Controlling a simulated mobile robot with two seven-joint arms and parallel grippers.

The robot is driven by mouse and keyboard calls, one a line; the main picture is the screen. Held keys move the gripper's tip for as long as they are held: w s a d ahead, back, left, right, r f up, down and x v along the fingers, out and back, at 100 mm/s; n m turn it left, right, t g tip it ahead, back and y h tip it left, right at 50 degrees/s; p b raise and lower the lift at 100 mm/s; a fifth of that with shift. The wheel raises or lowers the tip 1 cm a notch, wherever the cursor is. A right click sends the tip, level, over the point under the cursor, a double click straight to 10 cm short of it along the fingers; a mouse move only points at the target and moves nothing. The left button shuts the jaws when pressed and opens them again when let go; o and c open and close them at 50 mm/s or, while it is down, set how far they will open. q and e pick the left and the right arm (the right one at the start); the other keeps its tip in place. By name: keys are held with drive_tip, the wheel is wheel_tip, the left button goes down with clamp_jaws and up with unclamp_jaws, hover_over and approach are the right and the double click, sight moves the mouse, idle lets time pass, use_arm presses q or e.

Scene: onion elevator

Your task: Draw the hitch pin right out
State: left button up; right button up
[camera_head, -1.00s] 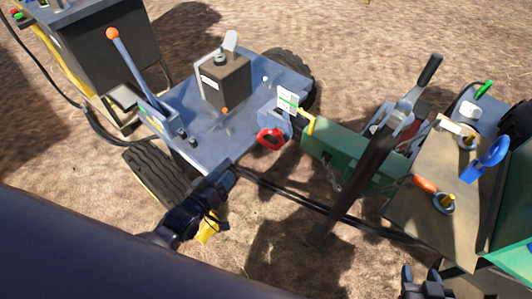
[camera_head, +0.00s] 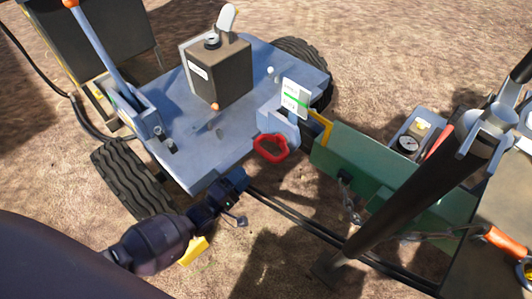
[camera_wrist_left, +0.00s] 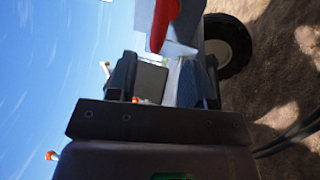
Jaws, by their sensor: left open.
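The hitch pin shows by its red loop handle (camera_head: 270,148), at the coupling between the blue-grey trailer and the green drawbar. Its shank is hidden. Part of the red handle also shows at the top of the left wrist view (camera_wrist_left: 163,22), beyond the fingertips. My left gripper (camera_head: 234,182) is below and left of the handle in the head view, apart from it. Its two fingers (camera_wrist_left: 166,78) are spread with nothing held between them. My right gripper is in neither view now.
The trailer deck (camera_head: 205,140) carries a dark box (camera_head: 220,75) and a blue lever (camera_head: 92,45). A white and green tag (camera_head: 295,98) stands close by the handle. The green drawbar (camera_head: 370,170), a dark jack post (camera_head: 410,195) and black hoses (camera_head: 300,222) lie to the right.

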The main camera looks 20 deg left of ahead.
sight(264, 154)
use_arm(q)
drive_tip(key=b+x, duration=0.1)
drive_tip(key=x, duration=0.9)
drive_tip(key=shift+a, duration=0.1)
drive_tip(key=shift+s, duration=0.1)
clamp_jaws()
